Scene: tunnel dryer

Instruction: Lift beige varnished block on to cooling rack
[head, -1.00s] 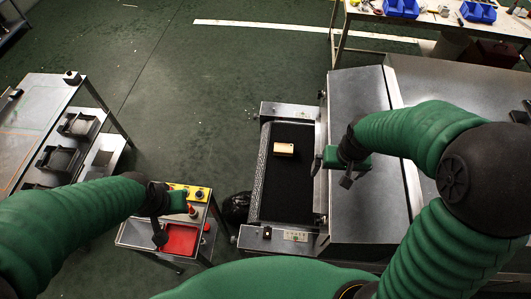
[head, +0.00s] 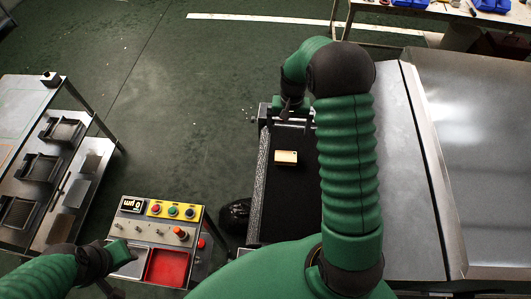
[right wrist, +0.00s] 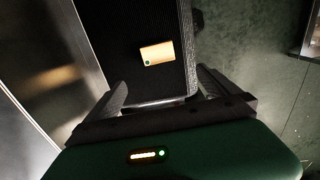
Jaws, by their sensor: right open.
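The beige block (head: 286,158) lies on the black conveyor belt (head: 282,195) of the dryer. It also shows in the right wrist view (right wrist: 157,53), with a small green dot on one corner. My right gripper (head: 286,108) is above the far end of the belt, apart from the block. In the right wrist view its two fingers (right wrist: 160,80) are spread wide with nothing between them. My left gripper (head: 124,252) is over the front of the control cart; its jaws are too small to judge. A metal stand with several dark square frames (head: 39,168), possibly the cooling rack, is at left.
The control cart (head: 187,236) with buttons and a red tray (head: 167,267) stands between the stand and the belt. The steel dryer housing (head: 402,180) fills the right side. A workbench (head: 385,9) is at the back.

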